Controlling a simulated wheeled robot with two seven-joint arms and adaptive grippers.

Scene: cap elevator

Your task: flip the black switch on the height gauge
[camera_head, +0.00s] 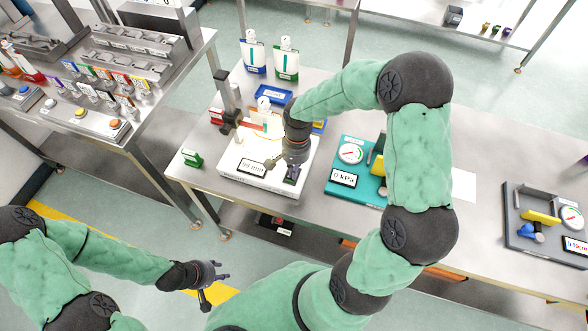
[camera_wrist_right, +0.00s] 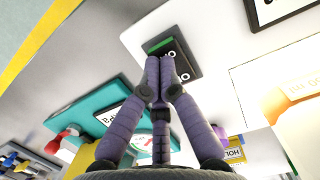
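The height gauge has a white base (camera_head: 230,190) with a display (camera_head: 252,167) at its front and a dark column (camera_head: 226,95) at its back left. The black switch, with "0" lettering and a green part, sits on the base; it shows in the right wrist view (camera_wrist_right: 185,65) just beyond the fingertips. My right gripper (camera_head: 288,166) is over the base's front right, its fingers drawn together in the wrist view (camera_wrist_right: 159,66). The fingertips overlap the switch in view; contact is unclear. My left gripper (camera_head: 216,280) is open and empty, low in front of the table.
A teal gauge box (camera_head: 345,179) stands right of the height gauge. A small green block (camera_head: 192,158) lies to its left. Pouches (camera_head: 287,62) stand behind, with a blue tray (camera_head: 273,95). A grey torque device (camera_head: 520,200) is far right.

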